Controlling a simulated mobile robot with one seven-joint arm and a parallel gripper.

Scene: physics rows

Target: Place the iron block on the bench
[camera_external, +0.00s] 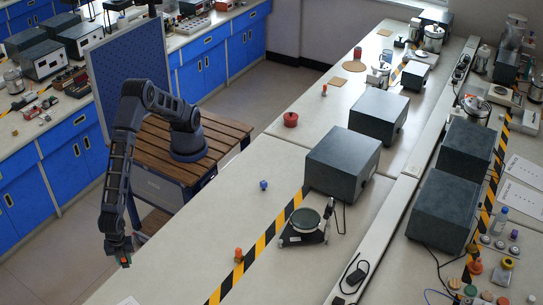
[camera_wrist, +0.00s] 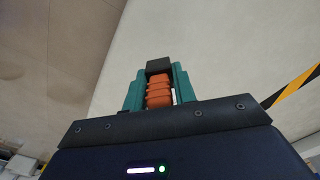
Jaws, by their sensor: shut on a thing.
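My gripper (camera_external: 122,258) hangs low at the near left, beside the left edge of the long pale bench (camera_external: 225,210) in the outside view. In the wrist view, my gripper (camera_wrist: 158,85) has its teal fingers closed around a small dark block (camera_wrist: 158,64), which I take to be the iron block. Orange ribbed material shows between the fingers below it. The block appears against the pale bench top (camera_wrist: 220,50), near the bench edge. The outside view is too small to show the block clearly, and its height above the bench cannot be told.
Grey boxes (camera_external: 342,160) stand farther back. Hazard tape (camera_external: 262,247) crosses the top.

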